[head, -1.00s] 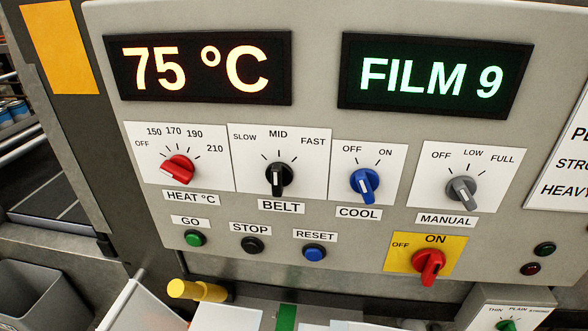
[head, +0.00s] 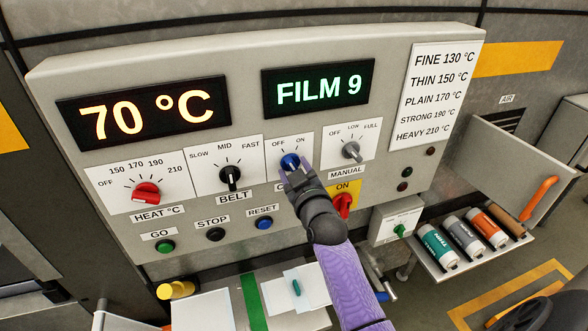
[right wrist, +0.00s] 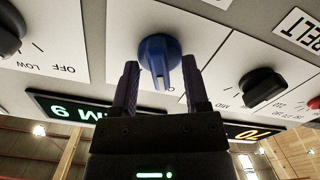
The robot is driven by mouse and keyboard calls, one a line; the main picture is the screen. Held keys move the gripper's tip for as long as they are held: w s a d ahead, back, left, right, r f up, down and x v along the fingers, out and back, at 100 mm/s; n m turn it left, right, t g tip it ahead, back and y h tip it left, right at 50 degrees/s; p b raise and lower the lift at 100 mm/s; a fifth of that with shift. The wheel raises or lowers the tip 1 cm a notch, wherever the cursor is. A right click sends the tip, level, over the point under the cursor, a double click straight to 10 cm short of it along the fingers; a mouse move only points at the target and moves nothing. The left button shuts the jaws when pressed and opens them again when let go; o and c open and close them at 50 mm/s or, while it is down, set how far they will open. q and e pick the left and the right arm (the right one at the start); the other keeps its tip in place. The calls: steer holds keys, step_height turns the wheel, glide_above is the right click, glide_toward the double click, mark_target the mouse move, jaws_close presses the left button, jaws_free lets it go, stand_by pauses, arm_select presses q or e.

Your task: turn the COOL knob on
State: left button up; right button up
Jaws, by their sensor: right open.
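The blue COOL knob (head: 290,160) sits on the grey control panel (head: 235,60) below the OFF and ON labels. My right gripper (head: 296,170) is in front of it and partly covers the knob and its COOL label. In the right wrist view the knob (right wrist: 157,56) shows between the two open fingers of the gripper (right wrist: 160,66), with a gap on each side of its blue handle. I cannot tell exactly which label the knob points at. My left gripper is not in view.
The black BELT knob (head: 231,176) and the grey MANUAL knob (head: 351,150) flank the COOL knob closely. A red switch (head: 343,204) is just right of my right wrist. Several cans lie on a shelf (head: 470,262) at the right.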

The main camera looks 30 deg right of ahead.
steer(key=shift+w+d, duration=0.1)
steer(key=shift+c, duration=1.3)
jaws_close()
steer(key=shift+m, duration=0.3)
steer(key=m+p, duration=0.2)
steer(key=m, duration=0.7)
steer(key=shift+p, duration=0.3)
steer(key=shift+m, duration=0.3)
